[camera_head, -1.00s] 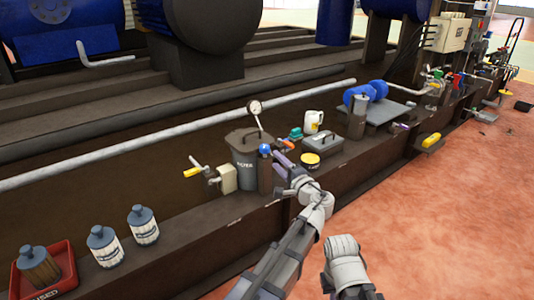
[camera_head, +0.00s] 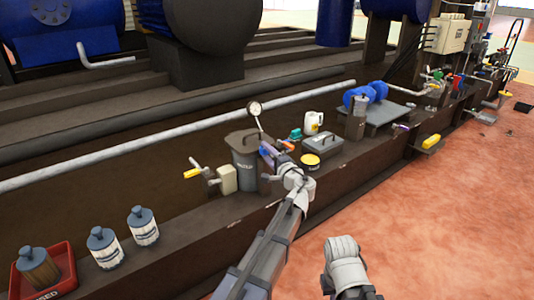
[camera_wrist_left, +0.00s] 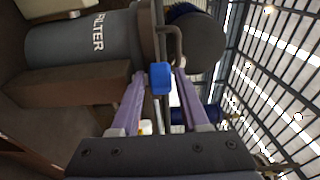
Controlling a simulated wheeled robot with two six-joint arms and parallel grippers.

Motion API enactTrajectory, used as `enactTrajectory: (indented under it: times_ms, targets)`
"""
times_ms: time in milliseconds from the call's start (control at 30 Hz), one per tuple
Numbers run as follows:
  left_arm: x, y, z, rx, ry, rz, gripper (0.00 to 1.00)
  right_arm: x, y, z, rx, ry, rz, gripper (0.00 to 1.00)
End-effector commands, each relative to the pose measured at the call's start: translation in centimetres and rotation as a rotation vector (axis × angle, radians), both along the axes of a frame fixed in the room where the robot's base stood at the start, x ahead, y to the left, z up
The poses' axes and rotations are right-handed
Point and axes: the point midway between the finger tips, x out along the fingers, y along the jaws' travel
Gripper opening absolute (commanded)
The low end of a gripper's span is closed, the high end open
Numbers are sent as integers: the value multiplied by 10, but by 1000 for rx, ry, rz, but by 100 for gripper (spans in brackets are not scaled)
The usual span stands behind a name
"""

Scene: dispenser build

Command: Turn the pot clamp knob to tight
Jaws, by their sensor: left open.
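The grey filter pot (camera_head: 244,168) stands on the dark ledge with its lid on. In the left wrist view the pot (camera_wrist_left: 85,40) lies sideways, with its lettering showing. The small blue clamp knob (camera_wrist_left: 160,78) is beside the pot's lid, near a brown post (camera_wrist_left: 65,92). My left gripper (camera_wrist_left: 159,76) is open, with its purple fingers on either side of the knob. I cannot tell whether they touch it. In the head view the left gripper (camera_head: 268,150) is at the pot's right side and hides much of the knob and post.
A gauge (camera_head: 254,108) stands behind the pot. A valve with a yellow handle (camera_head: 193,172) is to its left. A grey toolbox (camera_head: 322,144), yellow-lidded tin (camera_head: 310,161) and white jug (camera_head: 313,122) are to the right. Open red floor (camera_head: 430,230) lies in front of the ledge.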

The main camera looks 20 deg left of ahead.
Motion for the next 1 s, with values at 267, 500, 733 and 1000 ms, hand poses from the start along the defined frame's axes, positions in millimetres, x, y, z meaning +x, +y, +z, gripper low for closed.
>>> enactTrajectory:
  times_ms: [267,500,733,1000]
  targets:
    - [0,0,0,0,0,1,22,0,0,0,0,0,0,0]
    - [0,0,0,0,0,1,0,0,0,0,0,0,0,0]
    - [-1,0,0,-1,1,0,0,0,0,0,0,0,0,0]
    - [-4,2,0,-1,0,-61,0,0,0,0,0,0,0,0]
